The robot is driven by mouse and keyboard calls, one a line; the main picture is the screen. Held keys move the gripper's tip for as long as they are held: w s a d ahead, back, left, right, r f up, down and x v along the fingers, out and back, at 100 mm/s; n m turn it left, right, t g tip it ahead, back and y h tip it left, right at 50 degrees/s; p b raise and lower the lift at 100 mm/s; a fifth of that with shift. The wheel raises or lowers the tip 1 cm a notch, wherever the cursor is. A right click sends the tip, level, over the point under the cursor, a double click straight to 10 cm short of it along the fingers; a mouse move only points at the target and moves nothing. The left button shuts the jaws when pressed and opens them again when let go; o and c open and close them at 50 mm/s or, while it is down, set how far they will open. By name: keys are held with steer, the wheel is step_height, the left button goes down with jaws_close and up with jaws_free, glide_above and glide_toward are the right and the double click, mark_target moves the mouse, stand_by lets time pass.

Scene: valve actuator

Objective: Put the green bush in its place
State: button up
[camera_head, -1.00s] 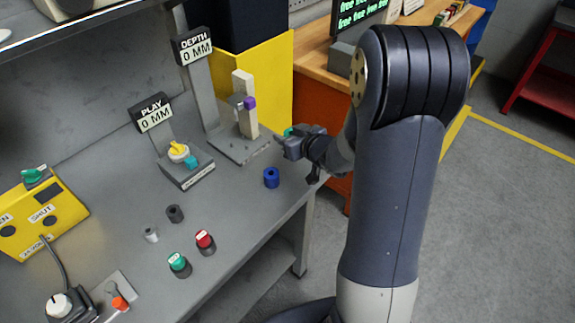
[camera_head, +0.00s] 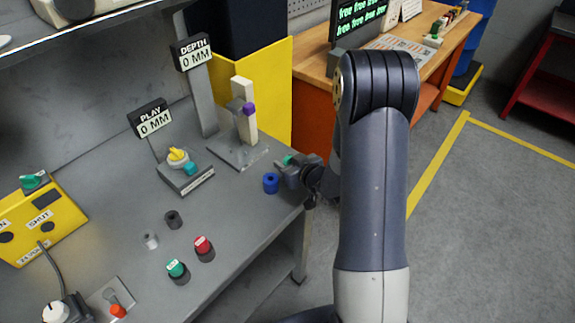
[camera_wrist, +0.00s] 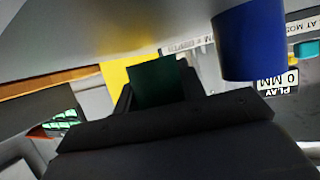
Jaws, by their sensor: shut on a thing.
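My gripper (camera_head: 287,168) is shut on the green bush (camera_head: 288,160), at the right edge of the grey bench. In the head view only a small piece of the bush shows between the jaws. In the wrist view the green bush (camera_wrist: 157,82) looks dark and sits between the fingers. A blue bush (camera_head: 271,184) stands on the bench just left of my gripper; it also looms large at the upper right of the wrist view (camera_wrist: 250,42). The head view does not clearly show whether gripper and blue bush touch.
The depth gauge (camera_head: 237,152), with a pale upright post and purple part, stands behind. The play gauge (camera_head: 187,178) has a yellow and teal top. A dark ring (camera_head: 173,219), a pale ring (camera_head: 150,241) and red (camera_head: 204,249) and green (camera_head: 177,271) buttons are on the bench.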

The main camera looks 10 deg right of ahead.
steer(key=shift+f, duration=0.6)
steer(key=shift+f+b, duration=0.2)
steer(key=shift+b, duration=0.15)
steer(key=o, duration=1)
steer(key=shift+o, duration=0.2)
steer(key=shift+r+p, duration=0.1)
steer(key=shift+p, duration=0.35)
